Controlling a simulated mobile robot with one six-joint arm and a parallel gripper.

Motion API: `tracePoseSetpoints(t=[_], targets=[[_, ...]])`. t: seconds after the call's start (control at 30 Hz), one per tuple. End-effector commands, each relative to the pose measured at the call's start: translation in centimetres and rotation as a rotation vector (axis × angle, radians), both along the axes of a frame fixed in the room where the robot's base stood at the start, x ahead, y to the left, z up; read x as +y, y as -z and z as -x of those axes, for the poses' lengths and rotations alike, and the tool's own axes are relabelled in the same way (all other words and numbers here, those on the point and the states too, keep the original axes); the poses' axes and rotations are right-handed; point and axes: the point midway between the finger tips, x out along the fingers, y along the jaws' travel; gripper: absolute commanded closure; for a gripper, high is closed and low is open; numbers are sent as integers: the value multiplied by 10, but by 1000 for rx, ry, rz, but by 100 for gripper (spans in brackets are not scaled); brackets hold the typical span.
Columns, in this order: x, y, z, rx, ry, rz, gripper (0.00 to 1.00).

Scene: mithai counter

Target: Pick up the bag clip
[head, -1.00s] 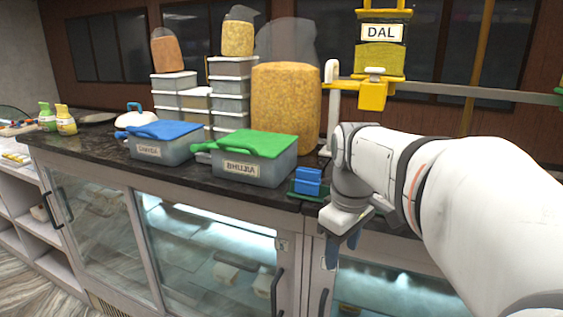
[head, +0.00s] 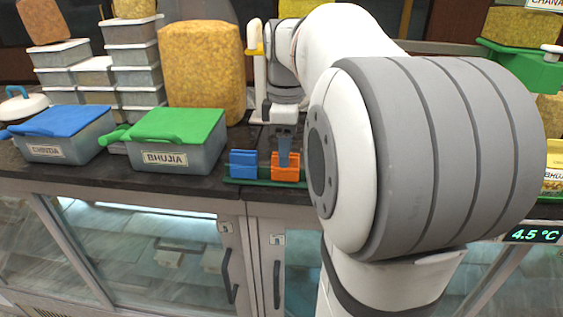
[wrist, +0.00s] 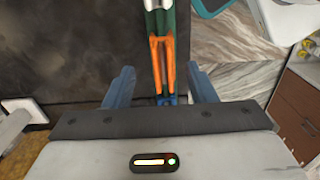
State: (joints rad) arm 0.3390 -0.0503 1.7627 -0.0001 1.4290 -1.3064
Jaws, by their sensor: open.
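An orange bag clip (head: 285,167) and a blue bag clip (head: 243,163) stand side by side on a narrow green tray (head: 234,181) at the counter's front edge. The exact height gap is hard to tell.
A grey tub with a green lid (head: 177,126), labelled BHUJIA, stands left of the clips. A tub with a blue lid (head: 62,121) is farther left. A tall snack-filled bag (head: 201,70) stands behind. My arm hides the counter to the right.

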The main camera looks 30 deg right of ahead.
Motion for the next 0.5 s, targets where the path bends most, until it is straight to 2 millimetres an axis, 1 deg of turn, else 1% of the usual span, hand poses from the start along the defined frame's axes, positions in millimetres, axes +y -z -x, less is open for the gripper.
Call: tracePoseSetpoints(t=[0.2,0.3,0.5], targets=[[3,30,4,4,-3,-1,49],[3,40,4,2,-3,0,49],[3,45,4,0,-4,0,49]])
